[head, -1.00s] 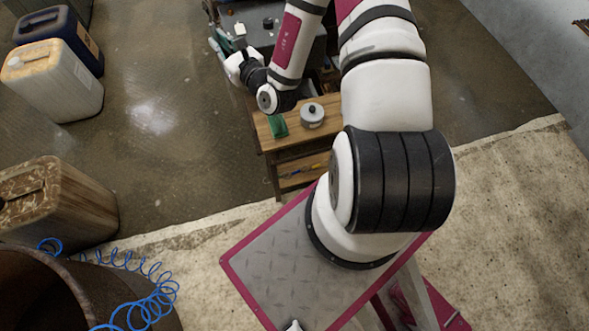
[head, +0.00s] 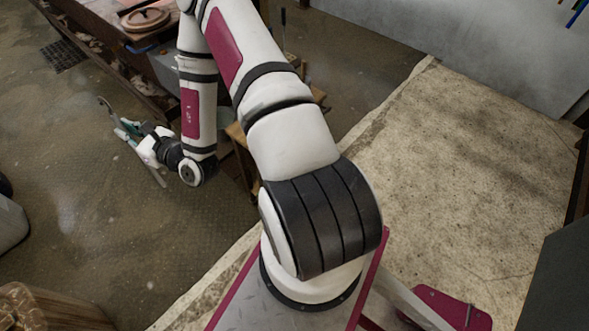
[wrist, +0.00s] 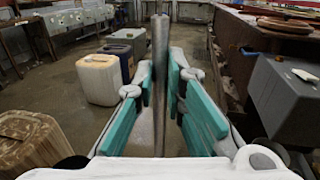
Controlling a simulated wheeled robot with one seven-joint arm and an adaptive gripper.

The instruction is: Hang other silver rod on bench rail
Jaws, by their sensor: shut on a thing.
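My gripper (head: 128,132) is at the left of the head view, out over open floor and apart from the bench. Its teal fingers (wrist: 160,95) are shut on a silver rod (wrist: 160,50), which stands upright between them in the wrist view. In the head view a thin curved end shows above the fingers and a straight end (head: 157,178) below them. The bench (head: 105,48) is at the top left of the head view and along the right of the wrist view. I cannot make out its rail clearly.
Round brown lids (wrist: 285,25) lie on the bench, with a grey block (wrist: 285,98) nearer.

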